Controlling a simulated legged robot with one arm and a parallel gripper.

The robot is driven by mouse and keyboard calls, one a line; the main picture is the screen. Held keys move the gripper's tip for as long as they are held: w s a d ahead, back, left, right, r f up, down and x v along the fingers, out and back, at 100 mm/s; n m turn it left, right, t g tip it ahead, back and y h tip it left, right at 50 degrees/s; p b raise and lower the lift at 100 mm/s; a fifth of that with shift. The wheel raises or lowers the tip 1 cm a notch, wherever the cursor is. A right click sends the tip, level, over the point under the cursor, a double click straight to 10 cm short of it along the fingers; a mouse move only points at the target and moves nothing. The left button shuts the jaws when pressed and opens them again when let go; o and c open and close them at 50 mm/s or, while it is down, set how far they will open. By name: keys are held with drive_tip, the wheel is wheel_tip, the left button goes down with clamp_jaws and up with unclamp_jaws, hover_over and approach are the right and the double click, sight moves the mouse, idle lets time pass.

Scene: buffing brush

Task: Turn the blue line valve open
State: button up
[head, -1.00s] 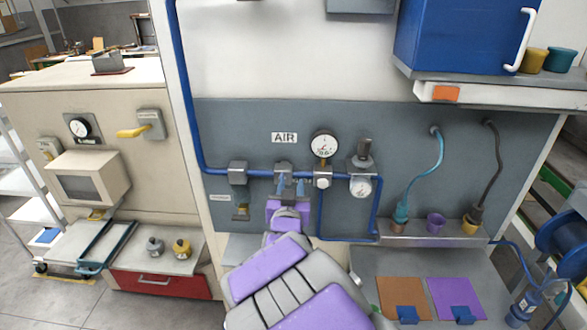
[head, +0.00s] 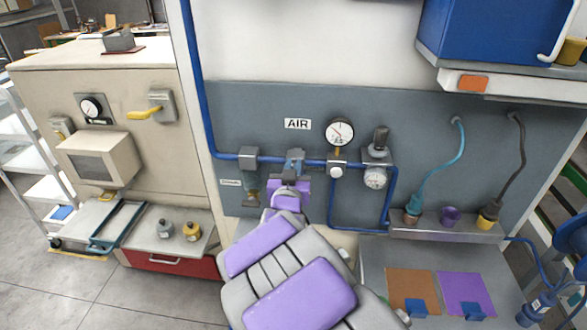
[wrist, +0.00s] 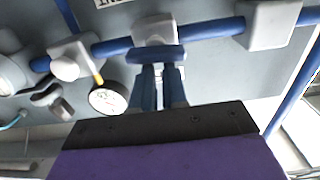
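The blue air line (head: 225,156) runs along the grey panel, under the AIR sign. A grey valve body (head: 296,155) sits on it, left of the round gauge (head: 340,131). In the wrist view, a blue bar-shaped handle (wrist: 155,55) lies in front of the valve body (wrist: 155,30), roughly along the pipe. The two dark blue fingers of my gripper (wrist: 160,75) reach the handle, with a narrow gap between them. Whether they clamp it is hidden at the tips. In the head view my gripper (head: 294,168) is at the valve.
A fitting (head: 249,158) sits to the left on the line, and a regulator (head: 376,160) to the right. Teal and dark hoses hang over a shelf (head: 445,230) at the right. A yellow lever (head: 144,114) is on the beige cabinet.

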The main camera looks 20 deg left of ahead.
drive_tip(key=shift+a+f, duration=0.15)
clamp_jaws()
drive_tip(key=shift+d+f, duration=0.1)
drive_tip(key=shift+d, duration=0.1)
drive_tip(key=o, duration=0.6)
unclamp_jaws()
drive_tip(key=shift+a+f, duration=0.1)
drive_tip(key=shift+a, duration=0.05)
drive_tip(key=shift+s, duration=0.1)
